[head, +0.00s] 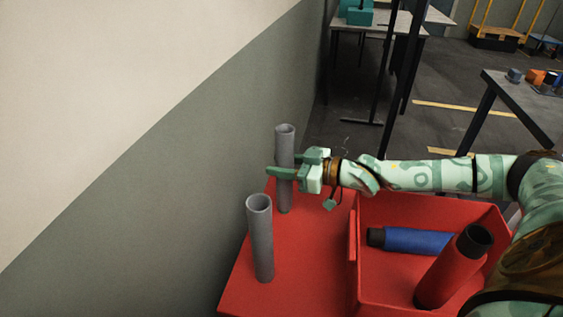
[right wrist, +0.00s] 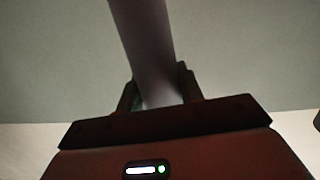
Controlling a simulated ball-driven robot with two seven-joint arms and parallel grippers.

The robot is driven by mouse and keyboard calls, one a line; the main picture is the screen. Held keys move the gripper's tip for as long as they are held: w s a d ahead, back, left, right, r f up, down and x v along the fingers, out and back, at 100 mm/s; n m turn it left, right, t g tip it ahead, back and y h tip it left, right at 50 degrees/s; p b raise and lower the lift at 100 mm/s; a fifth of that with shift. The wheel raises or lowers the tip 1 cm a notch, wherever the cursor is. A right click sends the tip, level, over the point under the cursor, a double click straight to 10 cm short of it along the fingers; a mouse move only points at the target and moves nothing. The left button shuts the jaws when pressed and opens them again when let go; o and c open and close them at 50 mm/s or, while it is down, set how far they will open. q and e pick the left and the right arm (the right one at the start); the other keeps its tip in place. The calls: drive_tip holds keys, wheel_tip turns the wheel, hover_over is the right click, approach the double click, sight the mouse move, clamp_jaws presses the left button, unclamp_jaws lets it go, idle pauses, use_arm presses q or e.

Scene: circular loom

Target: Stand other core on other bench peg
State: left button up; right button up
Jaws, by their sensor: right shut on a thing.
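A grey tube-shaped core (head: 284,146) is upright at the far part of the red bench top (head: 310,285). My right gripper (head: 276,166) is shut on this core around its middle, coming from the right. In the right wrist view the grey core (right wrist: 143,45) runs between the fingers. Its lower end appears at the bench, but I cannot tell whether it rests there. A second grey core (head: 260,240) stands upright nearer me on the bench, apart from the gripper. No bench peg shows. My left gripper is not in view.
A red bin (head: 354,250) on the right of the bench holds a blue roll (head: 415,241) lying down and a red roll (head: 450,275) leaning. A wall (head: 180,200) rises close on the left. Tables stand farther back.

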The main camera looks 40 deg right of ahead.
drive_tip(key=shift+f, duration=0.15)
idle(0.3)
drive_tip(key=shift+f, duration=0.25)
drive_tip(key=o, duration=1.1)
drive_tip(key=shift+o, duration=0.2)
drive_tip(key=shift+r, duration=0.15)
